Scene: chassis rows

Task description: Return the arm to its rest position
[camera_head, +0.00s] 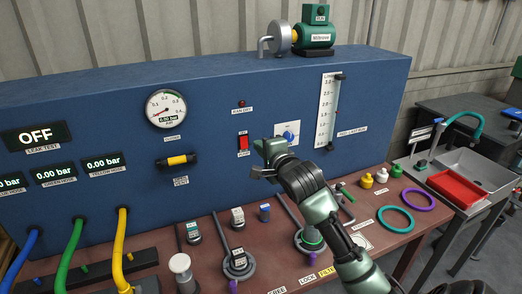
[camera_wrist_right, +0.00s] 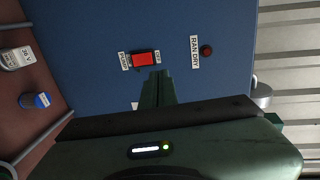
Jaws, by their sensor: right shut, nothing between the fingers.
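My right arm comes in from the lower right in the head view. Its gripper (camera_head: 264,158) is up in front of the blue panel (camera_head: 100,110), to the right of the red switch (camera_head: 243,143) and below the blue knob (camera_head: 289,136). In the right wrist view the fingers (camera_wrist_right: 157,86) are together and empty, and their tips point toward the panel just below the red switch (camera_wrist_right: 145,59). I cannot tell the exact gap to the panel. My left gripper is not in view.
A pressure gauge (camera_head: 167,108) and a clear flow tube (camera_head: 328,110) are on the panel. The brown bench (camera_head: 213,277) below carries valves, small labelled blocks and hoses. A teal ring (camera_head: 394,219) lies at the right. A sink with a red tray (camera_head: 458,189) stands further right.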

